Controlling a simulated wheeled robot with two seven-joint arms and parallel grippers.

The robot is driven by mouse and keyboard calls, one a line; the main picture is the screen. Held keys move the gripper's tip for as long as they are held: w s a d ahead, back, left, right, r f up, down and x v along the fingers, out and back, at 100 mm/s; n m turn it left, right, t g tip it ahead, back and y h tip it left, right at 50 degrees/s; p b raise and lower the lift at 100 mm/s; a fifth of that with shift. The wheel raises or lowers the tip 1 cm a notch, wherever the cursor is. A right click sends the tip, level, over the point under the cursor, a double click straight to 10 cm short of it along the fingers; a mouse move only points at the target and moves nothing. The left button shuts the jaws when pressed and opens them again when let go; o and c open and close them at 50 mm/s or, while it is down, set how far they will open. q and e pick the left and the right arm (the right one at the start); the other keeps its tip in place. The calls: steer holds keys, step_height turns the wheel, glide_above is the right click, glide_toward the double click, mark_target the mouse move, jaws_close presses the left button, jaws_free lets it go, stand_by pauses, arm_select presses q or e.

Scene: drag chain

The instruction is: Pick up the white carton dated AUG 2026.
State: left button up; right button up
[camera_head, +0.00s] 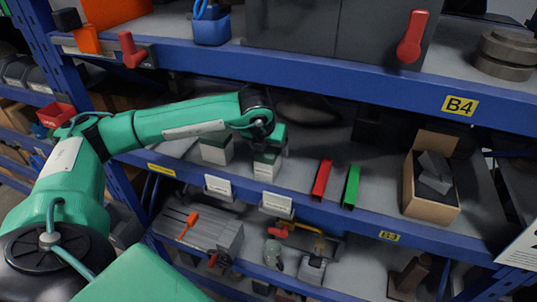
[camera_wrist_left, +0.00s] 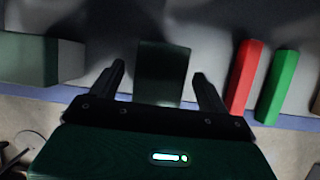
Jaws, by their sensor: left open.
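Two white cartons with dark green tops stand on the middle shelf, a left carton (camera_head: 215,152) and a right carton (camera_head: 266,168). No date is legible on either, so I cannot tell which reads AUG 2026. My left gripper (camera_head: 272,142) is above and behind the right carton in the head view, hiding part of its top. In the left wrist view the open fingers of my left gripper (camera_wrist_left: 160,85) point at the right carton (camera_wrist_left: 163,70), which shows between them with gaps on both sides. The left carton (camera_wrist_left: 28,60) lies outside the left finger. My right gripper is not in view.
A red bar (camera_head: 322,180) and a green bar (camera_head: 351,187) lie right of the cartons. An open cardboard box (camera_head: 431,205) stands farther right. White label cards (camera_head: 277,205) hang on the blue shelf edge. The blue B4 shelf beam (camera_head: 330,70) runs above.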

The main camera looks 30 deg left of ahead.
arm_select(q)
steer(key=shift+x, duration=1.35)
steer(key=shift+s, duration=0.15)
steer(key=c, duration=1.2)
